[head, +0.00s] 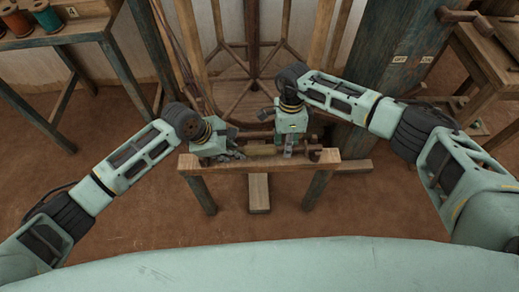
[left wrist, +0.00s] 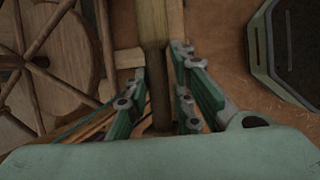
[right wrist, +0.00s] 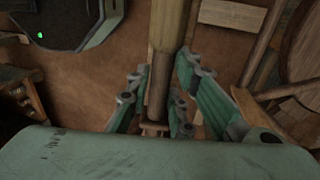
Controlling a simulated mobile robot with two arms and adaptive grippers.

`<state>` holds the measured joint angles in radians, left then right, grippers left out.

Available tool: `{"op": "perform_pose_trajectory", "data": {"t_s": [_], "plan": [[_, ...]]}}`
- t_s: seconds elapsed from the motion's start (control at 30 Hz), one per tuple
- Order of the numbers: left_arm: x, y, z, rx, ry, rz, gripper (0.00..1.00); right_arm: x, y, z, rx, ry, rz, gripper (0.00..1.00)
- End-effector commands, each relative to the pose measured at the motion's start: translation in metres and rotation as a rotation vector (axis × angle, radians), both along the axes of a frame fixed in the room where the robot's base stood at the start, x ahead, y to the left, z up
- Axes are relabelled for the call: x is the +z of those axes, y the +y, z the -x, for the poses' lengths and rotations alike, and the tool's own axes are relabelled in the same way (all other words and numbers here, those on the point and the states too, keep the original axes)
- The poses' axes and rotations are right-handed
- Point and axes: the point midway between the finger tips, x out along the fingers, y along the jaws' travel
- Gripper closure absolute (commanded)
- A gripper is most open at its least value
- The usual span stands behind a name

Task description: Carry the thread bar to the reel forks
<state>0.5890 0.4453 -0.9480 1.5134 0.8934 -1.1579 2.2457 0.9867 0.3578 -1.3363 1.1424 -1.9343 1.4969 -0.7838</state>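The thread bar (head: 263,150) lies level across the top of a low wooden stand (head: 240,164). It has a pale round middle and darker, thinner ends. My left gripper (head: 236,153) is on its left part and my right gripper (head: 291,152) on its right part. In the left wrist view the bar (left wrist: 154,40) runs between the fingers, which sit close against both sides. In the right wrist view the bar (right wrist: 168,35) also runs between close-set fingers. The contact faces are partly hidden. I cannot make out the reel forks with certainty.
A large wooden reel with spokes (head: 255,85) stands just behind the stand. A thick blue-grey post (head: 385,60) rises to the right. A table (head: 50,38) with thread spools is at the left, and a wooden bench (head: 490,60) at the far right.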

Motion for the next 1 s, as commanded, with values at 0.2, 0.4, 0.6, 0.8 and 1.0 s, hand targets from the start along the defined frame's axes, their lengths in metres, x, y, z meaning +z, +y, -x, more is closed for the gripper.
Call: {"op": "perform_pose_trajectory", "data": {"t_s": [0.2,0.4,0.6,0.8,1.0], "plan": [[0.0,0.0,-0.001,0.003,-0.001,0.001,1.0,0.0,0.0,0.001,0.001,0.002,0.0,1.0],[0.0,0.001,-0.001,0.004,-0.002,0.0,1.0,0.0,0.001,0.001,0.002,0.003,-0.001,1.0],[0.001,0.001,-0.002,0.006,-0.003,0.0,1.0,0.001,0.001,0.001,0.003,0.004,-0.003,1.0],[0.01,0.001,-0.002,0.007,-0.004,0.0,1.0,0.01,0.001,0.002,0.004,0.005,-0.003,1.0],[0.028,0.002,-0.003,0.009,-0.005,0.0,1.0,0.028,0.002,0.002,0.004,0.006,-0.004,1.0]]}}
